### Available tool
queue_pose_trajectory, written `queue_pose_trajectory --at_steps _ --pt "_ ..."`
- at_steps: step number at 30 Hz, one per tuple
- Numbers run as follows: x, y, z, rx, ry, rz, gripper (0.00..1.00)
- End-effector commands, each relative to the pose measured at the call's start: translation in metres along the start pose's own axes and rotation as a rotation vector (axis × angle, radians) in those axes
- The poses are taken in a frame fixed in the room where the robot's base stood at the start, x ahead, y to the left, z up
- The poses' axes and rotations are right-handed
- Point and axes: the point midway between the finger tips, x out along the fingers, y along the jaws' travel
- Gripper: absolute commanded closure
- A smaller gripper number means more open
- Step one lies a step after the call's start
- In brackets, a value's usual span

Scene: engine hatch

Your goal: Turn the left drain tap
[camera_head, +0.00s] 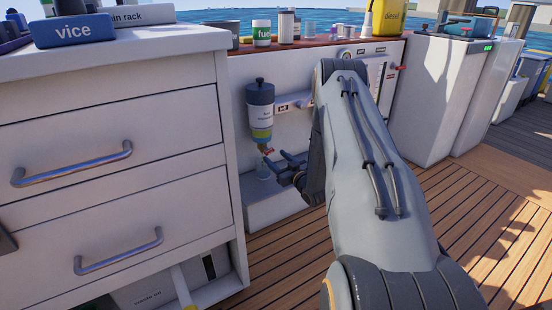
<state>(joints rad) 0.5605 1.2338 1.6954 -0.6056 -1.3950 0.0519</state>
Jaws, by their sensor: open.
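A filter unit (260,108) with a dark top, white label and yellowish bowl hangs on the white panel, left of my arm. A small red drain tap (268,151) sits at its lower end. My gripper (272,158) is open, its dark fingers pointing left at about the height of the tap. The fingertips appear close to the tap; I cannot tell whether they touch it. A pale, clear cup (263,171) stands below the tap, partly behind the fingers. My arm hides the panel to the right, so any other filter or tap there is not seen.
A white drawer cabinet (110,140) with metal handles stands close on the left. A white ledge (262,208) lies under the filter. Cans and a yellow diesel container (391,18) stand on the shelf above. White cabinets (436,95) stand at right; wooden deck lies clear between.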

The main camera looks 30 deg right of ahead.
Motion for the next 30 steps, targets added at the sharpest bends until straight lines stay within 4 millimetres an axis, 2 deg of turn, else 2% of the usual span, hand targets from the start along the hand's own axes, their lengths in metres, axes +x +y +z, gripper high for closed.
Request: queue_pose_trajectory --at_steps 7,11,24,30 --pt "-0.015 0.002 0.004 -0.156 -0.001 0.001 0.47" --pt "-0.013 0.001 0.006 -0.2 0.001 -0.001 0.47" --pt "0.048 0.001 0.007 -0.199 0.002 -0.001 0.47" --pt "0.06 0.001 0.006 -0.197 0.001 0.0 0.47"
